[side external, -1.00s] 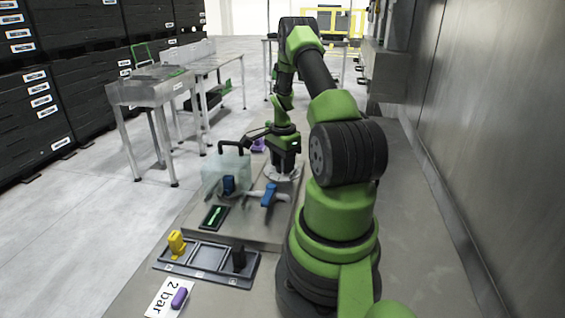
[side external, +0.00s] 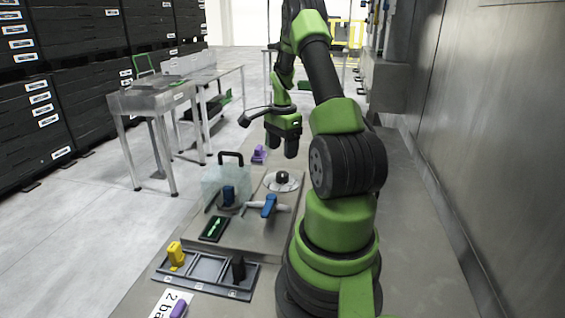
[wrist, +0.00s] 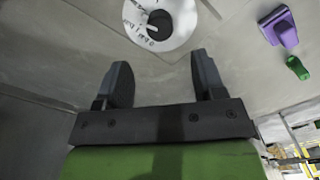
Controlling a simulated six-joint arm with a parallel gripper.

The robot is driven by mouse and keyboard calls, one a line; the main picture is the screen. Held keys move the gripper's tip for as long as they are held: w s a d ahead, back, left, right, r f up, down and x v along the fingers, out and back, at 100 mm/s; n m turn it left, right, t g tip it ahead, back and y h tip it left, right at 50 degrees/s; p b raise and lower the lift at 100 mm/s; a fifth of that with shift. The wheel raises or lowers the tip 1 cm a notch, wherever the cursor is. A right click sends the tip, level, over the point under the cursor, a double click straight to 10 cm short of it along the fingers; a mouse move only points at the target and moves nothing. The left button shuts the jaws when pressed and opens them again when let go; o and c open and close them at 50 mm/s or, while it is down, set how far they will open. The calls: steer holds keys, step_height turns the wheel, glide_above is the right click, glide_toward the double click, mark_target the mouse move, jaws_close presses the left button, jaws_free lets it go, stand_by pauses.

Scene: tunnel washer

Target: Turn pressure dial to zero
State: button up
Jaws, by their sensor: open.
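The pressure dial is a white disc (side external: 272,184) with a black knob (side external: 282,177) at its centre, lying on the raised plate. In the wrist view the disc (wrist: 179,38) with dark markings and its round black knob (wrist: 159,25) show at the top centre, beyond the fingertips. The markings are too small to read. My gripper (side external: 283,152) is open and empty, above and apart from the dial. In the wrist view its two dark fingers (wrist: 157,72) stand wide apart with nothing between them.
A blue-handled valve (side external: 269,205), a clear box (side external: 226,183) over a blue knob, and a green-arrow panel (side external: 214,228) sit near the dial. A purple piece (side external: 259,154) lies behind. A "2 bar" card (side external: 166,304) is in front.

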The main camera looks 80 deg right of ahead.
mark_target(282, 173)
steer(key=shift+r, duration=0.95)
step_height(282, 173, down, 10)
steer(key=m, duration=0.4)
steer(key=shift+r+m, duration=0.2)
steer(key=shift+m, duration=0.1)
steer(key=shift+c, duration=0.4)
steer(key=c, duration=0.8)
steer(key=shift+n, duration=2.3)
steer(key=shift+c, duration=0.2)
